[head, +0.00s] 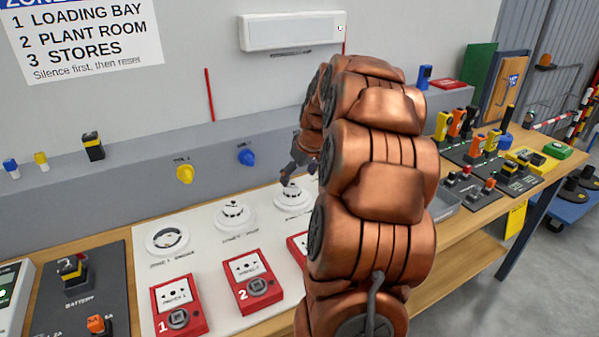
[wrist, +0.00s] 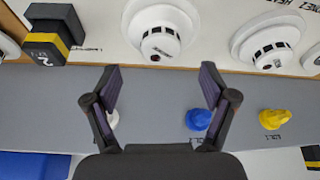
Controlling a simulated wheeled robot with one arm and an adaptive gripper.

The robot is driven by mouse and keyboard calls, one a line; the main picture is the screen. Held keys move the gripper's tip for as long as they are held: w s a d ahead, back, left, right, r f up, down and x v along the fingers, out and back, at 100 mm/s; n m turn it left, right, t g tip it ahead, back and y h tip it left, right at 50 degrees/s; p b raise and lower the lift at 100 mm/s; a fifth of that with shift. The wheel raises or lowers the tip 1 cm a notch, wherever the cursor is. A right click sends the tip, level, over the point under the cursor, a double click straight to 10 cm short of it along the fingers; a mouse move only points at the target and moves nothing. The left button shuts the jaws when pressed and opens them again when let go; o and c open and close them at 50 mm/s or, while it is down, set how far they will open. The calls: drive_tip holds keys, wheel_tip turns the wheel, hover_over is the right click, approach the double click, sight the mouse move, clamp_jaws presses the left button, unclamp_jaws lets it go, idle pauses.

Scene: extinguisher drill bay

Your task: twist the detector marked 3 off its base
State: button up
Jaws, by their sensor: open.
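The detector third from the left (head: 294,197) is a round white dome on the white board, with my gripper (head: 292,175) just above and behind it. Its number is not legible; by its place in the row it seems to be the one marked 3. In the wrist view the same white detector (wrist: 160,32) is at the top middle, with dark slots around its dome. My gripper (wrist: 161,80) is open and empty there, its two dark fingers spread wide below the detector in the picture and apart from it.
Red call points (head: 178,304) line the board's front. Yellow (head: 185,173) and blue (head: 246,156) knobs project behind. A black-and-yellow block (wrist: 52,38) is at the wrist view's upper left.

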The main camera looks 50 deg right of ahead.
sight(294, 187)
drive_tip(key=p+x, duration=0.1)
drive_tip(key=x, duration=0.5)
drive_tip(key=shift+w+f, duration=0.1)
drive_tip(key=shift+f, duration=0.2)
drive_tip(key=shift+c, duration=0.3)
drive_tip(key=c, duration=1.3)
drive_tip(key=shift+o, duration=0.2)
drive_tip(key=shift+f+n+y+b, duration=0.1)
drive_tip(key=shift+n+y+b, duration=0.5)
drive_tip(key=shift+n+b, duration=1)
drive_tip(key=shift+d+n+g+y+b, duration=0.1)
drive_tip(key=shift+n+g+y+b, duration=0.4)
drive_tip(key=shift+n+b, duration=1.6)
drive_tip(key=shift+t+y, duration=0.3)
drive_tip(key=shift+b, duration=0.3)
